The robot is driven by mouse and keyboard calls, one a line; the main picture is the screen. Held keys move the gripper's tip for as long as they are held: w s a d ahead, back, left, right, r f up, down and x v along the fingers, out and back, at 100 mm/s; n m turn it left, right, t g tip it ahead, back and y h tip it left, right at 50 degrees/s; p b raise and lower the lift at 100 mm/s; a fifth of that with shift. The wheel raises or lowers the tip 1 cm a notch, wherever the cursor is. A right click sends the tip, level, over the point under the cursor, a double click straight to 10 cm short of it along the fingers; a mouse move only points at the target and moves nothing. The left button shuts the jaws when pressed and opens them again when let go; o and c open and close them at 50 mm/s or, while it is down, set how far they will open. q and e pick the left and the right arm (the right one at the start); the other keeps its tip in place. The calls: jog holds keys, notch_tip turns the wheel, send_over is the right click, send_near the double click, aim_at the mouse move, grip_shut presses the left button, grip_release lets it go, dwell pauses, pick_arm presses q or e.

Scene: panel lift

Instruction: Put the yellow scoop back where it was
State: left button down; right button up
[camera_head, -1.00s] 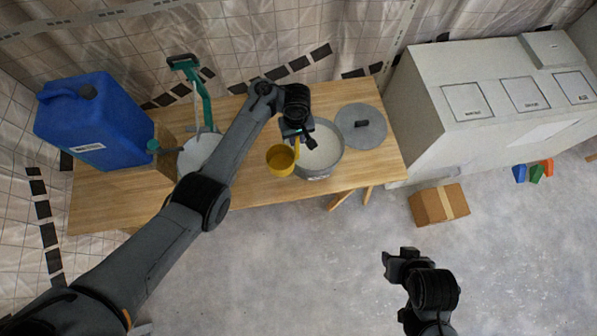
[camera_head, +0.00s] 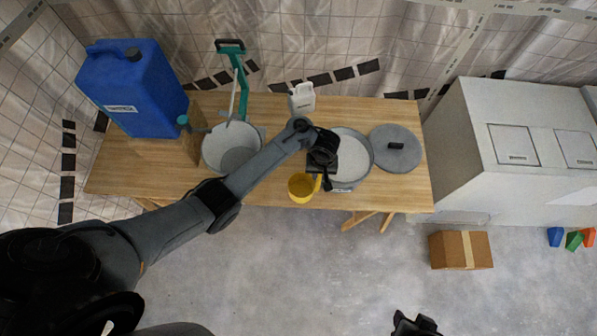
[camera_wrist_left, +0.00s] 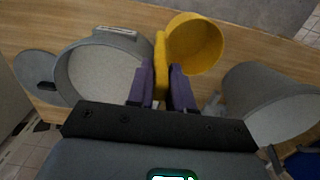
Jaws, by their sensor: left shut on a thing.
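The yellow scoop (camera_head: 301,190) hangs at the front edge of the wooden table, just left of and in front of the grey bucket with white contents (camera_head: 352,155). My left gripper (camera_head: 321,181) is shut on the scoop's handle. In the left wrist view, the purple fingers (camera_wrist_left: 162,88) pinch the handle, and the scoop's round cup (camera_wrist_left: 196,42) is empty. The white-filled bucket (camera_wrist_left: 100,72) is beside it there. My left wrist hides part of that bucket in the head view. My right gripper (camera_head: 414,325) is cut off at the bottom edge; its jaws are unclear.
A grey lid (camera_head: 397,150) lies right of the bucket. A second grey bucket (camera_head: 215,150) with a teal-handled tool (camera_head: 240,85), a blue canister (camera_head: 135,90) and a white jug (camera_head: 302,98) are on the left and back. A cardboard box (camera_head: 461,250) sits on the floor.

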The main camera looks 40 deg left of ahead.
pick_arm(q)
jog(key=a+f+b, duration=0.2)
jog(key=a+f, duration=0.1)
jog(key=f, duration=0.1)
jog(key=a+f+b, duration=0.2)
jog(key=a+f, duration=0.2)
jog(key=shift+a+f, duration=0.1)
jog(key=shift+a, duration=0.2)
jog(key=shift+f, duration=0.25)
jog(key=c, duration=1)
grip_release()
